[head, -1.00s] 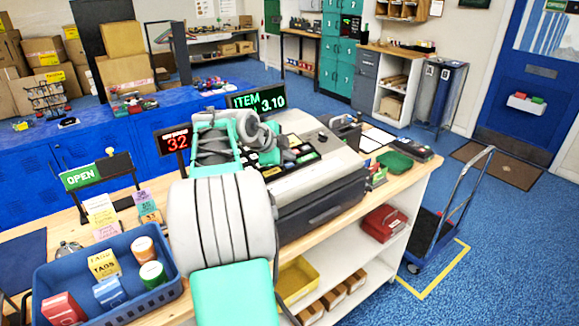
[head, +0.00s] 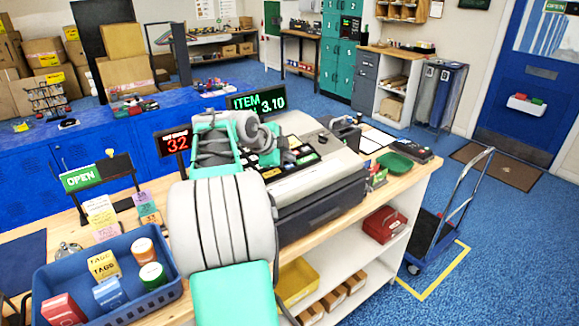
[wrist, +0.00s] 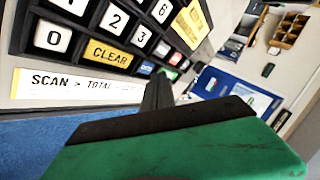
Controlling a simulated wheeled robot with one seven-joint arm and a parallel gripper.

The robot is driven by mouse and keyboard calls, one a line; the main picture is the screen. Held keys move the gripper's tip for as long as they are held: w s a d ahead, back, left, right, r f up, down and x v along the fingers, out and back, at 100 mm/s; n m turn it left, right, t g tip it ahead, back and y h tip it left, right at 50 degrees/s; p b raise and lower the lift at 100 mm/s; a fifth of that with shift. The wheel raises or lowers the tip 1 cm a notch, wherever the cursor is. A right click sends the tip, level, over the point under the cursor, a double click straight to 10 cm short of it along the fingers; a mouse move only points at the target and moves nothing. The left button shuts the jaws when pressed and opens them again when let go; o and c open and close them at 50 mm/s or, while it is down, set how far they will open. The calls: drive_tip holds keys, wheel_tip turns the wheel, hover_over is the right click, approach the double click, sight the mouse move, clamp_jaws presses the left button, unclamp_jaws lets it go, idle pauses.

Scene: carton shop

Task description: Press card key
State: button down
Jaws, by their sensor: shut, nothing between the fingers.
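The cash register (head: 318,195) stands on the wooden counter with its keypad facing up. In the wrist view its keypad (wrist: 80,35) is close, with white number keys, a yellow CLEAR key (wrist: 110,54) and a large yellow key (wrist: 192,22). Small blue, green and red keys (wrist: 165,73) lie to the right of CLEAR. Their lettering is too small to read, so I cannot tell which is the card key. My gripper (wrist: 159,92) is shut and empty, its dark tip showing just below those small keys. Contact cannot be told. In the head view my arm partly hides the keypad.
A lit ITEM 3.10 display (head: 257,102) and a red number display (head: 174,141) stand behind the register. A blue basket (head: 110,310) of goods is at the front left. A hand trolley (head: 430,235) stands on the floor.

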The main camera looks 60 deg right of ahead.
drive_tip(key=shift+f, duration=0.1)
idle(0.6)
drive_tip(key=shift+w+f+b, duration=0.1)
drive_tip(key=shift+f+b, duration=0.25)
drive_tip(key=shift+b, duration=0.2)
drive_tip(key=shift+w+f+b, duration=0.1)
drive_tip(key=shift+f+b, duration=0.35)
drive_tip(key=shift+b, duration=0.05)
idle(0.6)
drive_tip(key=shift+r, duration=0.8)
drive_tip(key=shift+r, duration=0.1)
drive_tip(key=shift+s+a+r+p, duration=0.15)
drive_tip(key=shift+r+p, duration=0.25)
drive_tip(key=shift+r, duration=0.4)
drive_tip(key=shift+s+r+p, duration=0.3)
drive_tip(key=shift+r+p, duration=0.15)
drive_tip(key=shift+r, duration=0.3)
drive_tip(key=shift+s+a+r+p, duration=0.15)
drive_tip(key=shift+r+p, duration=0.25)
drive_tip(key=shift+r, duration=0.4)
